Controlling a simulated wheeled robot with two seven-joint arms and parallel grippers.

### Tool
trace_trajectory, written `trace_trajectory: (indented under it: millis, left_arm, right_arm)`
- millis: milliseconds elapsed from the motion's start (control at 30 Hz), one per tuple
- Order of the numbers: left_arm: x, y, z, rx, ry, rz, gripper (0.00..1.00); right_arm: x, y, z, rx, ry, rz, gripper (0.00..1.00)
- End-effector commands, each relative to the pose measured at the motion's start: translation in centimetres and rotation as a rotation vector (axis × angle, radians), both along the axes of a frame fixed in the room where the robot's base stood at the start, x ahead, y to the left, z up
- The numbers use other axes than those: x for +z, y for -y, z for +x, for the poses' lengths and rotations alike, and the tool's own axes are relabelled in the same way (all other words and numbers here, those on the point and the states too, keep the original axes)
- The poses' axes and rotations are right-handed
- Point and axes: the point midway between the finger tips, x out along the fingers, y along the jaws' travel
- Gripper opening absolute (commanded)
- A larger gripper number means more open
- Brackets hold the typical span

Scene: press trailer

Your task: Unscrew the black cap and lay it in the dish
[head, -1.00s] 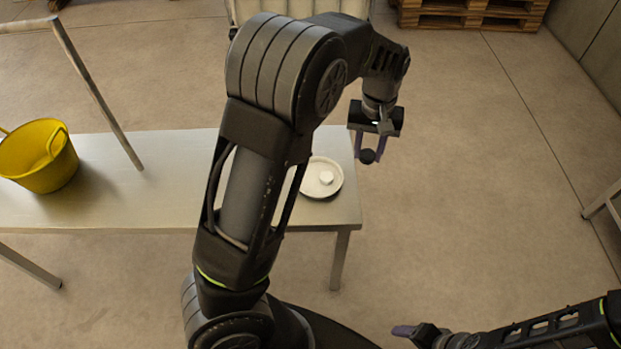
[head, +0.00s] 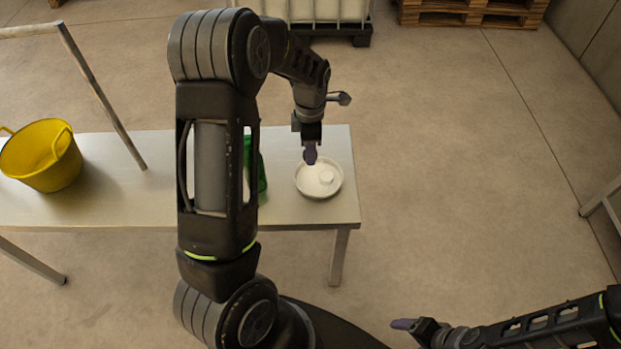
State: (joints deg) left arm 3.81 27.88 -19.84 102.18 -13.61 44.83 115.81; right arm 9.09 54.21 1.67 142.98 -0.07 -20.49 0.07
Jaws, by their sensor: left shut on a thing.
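The round white dish (head: 318,195) sits near the right end of the metal table, with a small white round thing (head: 326,177) in it. My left gripper (head: 310,158) points down over the dish's back left edge, seen side-on. It is shut on the black cap, which its fingers hide now; the cap shows between the fingers in the earlier frame. A green object (head: 262,178), mostly hidden behind my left arm, stands on the table left of the dish. My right gripper (head: 402,324) is at the bottom right, clear of the table; its finger gap is not visible.
The metal table (head: 120,205) carries a yellow bucket (head: 42,156) at the left. A white tank (head: 320,10) on a black base and wooden pallets (head: 470,14) stand at the back.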

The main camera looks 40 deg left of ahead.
Motion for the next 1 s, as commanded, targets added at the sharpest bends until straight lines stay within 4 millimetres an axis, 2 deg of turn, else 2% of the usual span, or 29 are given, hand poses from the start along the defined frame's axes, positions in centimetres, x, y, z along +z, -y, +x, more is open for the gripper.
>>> trace_trajectory:
  millis: [167, 500, 867, 1000]
  left_arm:
    - [-0.7, 0.0, -0.1, -0.001, -0.004, 0.000, 0.00]
    - [-5.9, 0.0, 0.0, -0.003, -0.003, 0.000, 0.00]
    - [-6.4, 0.0, 0.0, -0.003, -0.001, 0.000, 0.00]
    - [-8.0, 0.0, -0.1, -0.003, -0.004, 0.000, 0.00]
  right_arm:
    - [0.0, 0.0, 0.0, 0.000, 0.000, 0.000, 0.77]
    - [0.3, 0.0, 0.0, 0.000, 0.000, 0.000, 0.77]
    - [0.3, 0.0, 0.0, 0.000, 0.000, 0.000, 0.77]
    - [0.4, 0.0, 0.0, 0.000, 0.000, 0.000, 0.77]
